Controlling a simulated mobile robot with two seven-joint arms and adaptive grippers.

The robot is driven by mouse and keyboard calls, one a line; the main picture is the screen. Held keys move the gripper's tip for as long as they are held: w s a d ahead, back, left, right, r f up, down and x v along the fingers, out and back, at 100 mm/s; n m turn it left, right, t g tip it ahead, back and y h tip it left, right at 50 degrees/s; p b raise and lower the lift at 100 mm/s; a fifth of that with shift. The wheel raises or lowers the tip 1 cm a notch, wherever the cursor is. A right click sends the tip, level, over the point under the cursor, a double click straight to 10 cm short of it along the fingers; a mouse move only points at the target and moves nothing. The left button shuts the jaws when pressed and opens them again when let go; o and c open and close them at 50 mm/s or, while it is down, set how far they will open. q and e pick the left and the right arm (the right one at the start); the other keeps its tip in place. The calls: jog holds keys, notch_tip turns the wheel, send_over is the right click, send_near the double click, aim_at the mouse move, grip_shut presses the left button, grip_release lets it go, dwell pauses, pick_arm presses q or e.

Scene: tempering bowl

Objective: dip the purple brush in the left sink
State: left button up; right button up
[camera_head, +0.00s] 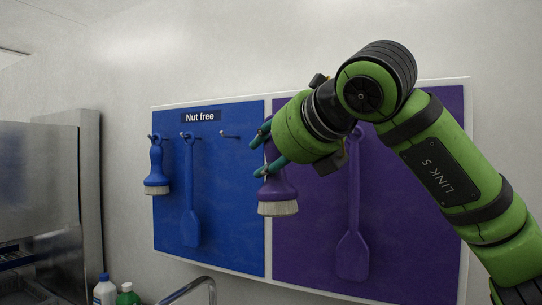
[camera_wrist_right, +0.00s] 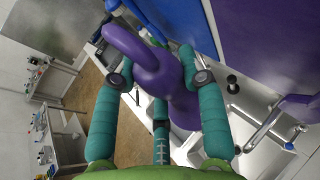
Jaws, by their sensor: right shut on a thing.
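The purple brush (camera_head: 278,188) hangs bristles down in front of the wall board, with pale bristles at its lower end. My right gripper (camera_head: 265,150) is shut on its handle, near the border between the blue and purple panels. In the right wrist view, the green fingers of my right gripper (camera_wrist_right: 160,80) lie on both sides of the purple brush (camera_wrist_right: 150,65), whose handle ends in a hook. Steel surfaces with a curved tap (camera_wrist_right: 266,125) show below; which basin is the left sink I cannot tell. My left gripper is out of view.
The blue panel (camera_head: 230,190) holds a blue brush (camera_head: 156,172) and a blue paddle (camera_head: 190,205). A purple paddle (camera_head: 352,255) hangs on the purple panel (camera_head: 410,230). Two bottles, white (camera_head: 105,290) and green (camera_head: 127,294), stand lower left beside a tap (camera_head: 197,283).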

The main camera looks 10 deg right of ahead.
dwell(0.5)
jog(key=shift+s+a+f+b, duration=0.15)
jog(key=shift+s+f+b, duration=0.1)
jog(key=shift+b, duration=0.25)
jog(key=s+b, duration=0.1)
jog(key=s+a+f+b, duration=0.2)
jog(key=b, duration=0.1)
jog(key=shift+s+a+f, duration=0.25)
jog(key=shift+s, duration=0.05)
